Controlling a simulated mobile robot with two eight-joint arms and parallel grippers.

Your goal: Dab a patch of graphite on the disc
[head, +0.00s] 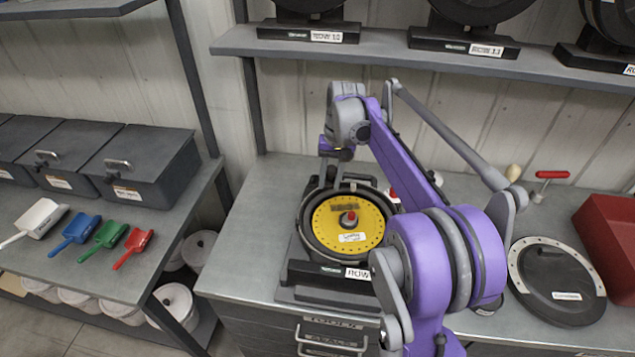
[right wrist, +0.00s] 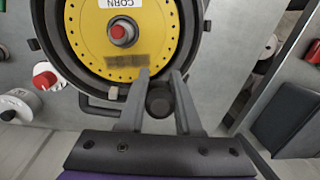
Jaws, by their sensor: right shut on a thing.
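The yellow disc (head: 330,222) sits in the dark round housing of the seed meter (head: 306,243), with a red-capped hub (head: 349,217) at its centre and small holes around its edge. A dark grey rectangular patch (head: 345,206) lies on the disc's far part; it also shows in the right wrist view (right wrist: 140,62). I cannot tell whether it is graphite or print. My right gripper (head: 335,170) is over the housing's far rim. In the right wrist view its fingers (right wrist: 160,78) are shut on a dark round-ended thing (right wrist: 159,101), mostly hidden. My left gripper is not in view.
A dark round lid (head: 560,285) and a red bin (head: 612,228) are on the bench at right. A red-handled tool (head: 552,174) stands behind them. Coloured scoops (head: 75,230) and dark bins (head: 140,165) occupy the left bench. The bench left of the meter is clear (head: 250,230).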

